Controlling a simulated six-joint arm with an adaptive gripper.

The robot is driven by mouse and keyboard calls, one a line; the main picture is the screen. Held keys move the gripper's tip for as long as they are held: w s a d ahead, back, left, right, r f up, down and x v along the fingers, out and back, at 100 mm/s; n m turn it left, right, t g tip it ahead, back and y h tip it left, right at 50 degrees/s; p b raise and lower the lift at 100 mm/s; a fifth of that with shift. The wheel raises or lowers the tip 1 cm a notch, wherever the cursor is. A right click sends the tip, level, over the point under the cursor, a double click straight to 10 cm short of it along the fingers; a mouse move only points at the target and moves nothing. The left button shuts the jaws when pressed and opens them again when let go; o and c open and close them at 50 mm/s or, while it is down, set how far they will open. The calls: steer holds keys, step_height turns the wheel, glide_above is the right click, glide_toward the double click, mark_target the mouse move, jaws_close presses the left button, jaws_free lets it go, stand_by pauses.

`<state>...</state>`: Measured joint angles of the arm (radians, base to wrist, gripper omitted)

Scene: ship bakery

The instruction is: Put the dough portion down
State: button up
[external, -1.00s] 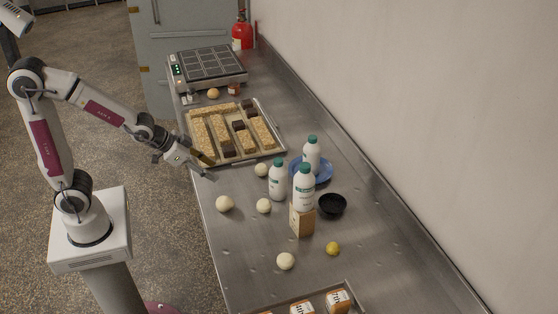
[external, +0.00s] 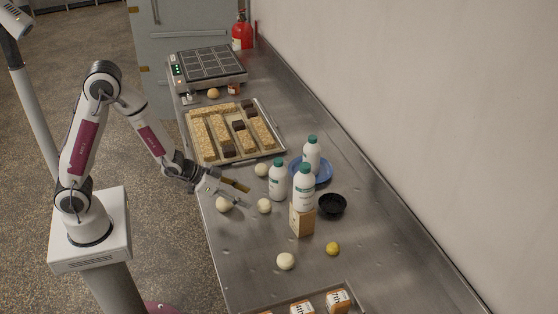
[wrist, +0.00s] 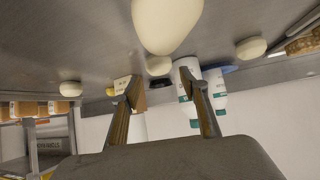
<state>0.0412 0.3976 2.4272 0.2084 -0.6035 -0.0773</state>
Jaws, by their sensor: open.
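Several pale round dough portions lie on the steel counter. One (external: 223,204) is near the counter's left edge, just below my gripper in the picture; another (external: 264,206) is to its right. Others are the one behind (external: 261,170) and the one in front (external: 286,261). My gripper (external: 242,196) is open and empty above the counter, beside the first two. In the wrist view my fingers (wrist: 160,78) are spread with nothing held between them. A large, close dough portion (wrist: 167,22) shows beyond the fingertips at the top, with a smaller one (wrist: 158,65) below it.
White bottles with green caps (external: 278,180), one beside a small carton (external: 302,221), stand right of my gripper. A blue plate (external: 325,174), black bowl (external: 332,204) and lemon (external: 333,248) are near. A tray of bars (external: 278,153) lies behind.

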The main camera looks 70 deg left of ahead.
mark_target(262, 201)
steer(key=shift+d+f, duration=0.1)
steer(key=shift+f, duration=0.1)
steer(key=shift+w, duration=0.1)
steer(key=shift+x, duration=1.15)
steer(key=shift+w, duration=0.15)
steer(key=shift+d, duration=0.1)
steer(key=shift+w+d+f, duration=0.1)
steer(key=shift+w+f, duration=0.1)
steer(key=shift+w, duration=0.35)
steer(key=shift+w+d+f, duration=0.1)
steer(key=shift+w+f, duration=0.05)
steer(key=shift+w, duration=0.35)
steer(key=shift+w+d+f, duration=0.15)
steer(key=shift+w+f, duration=0.05)
steer(key=shift+w, duration=0.35)
steer(key=shift+x, duration=0.95)
steer(key=c, duration=1)
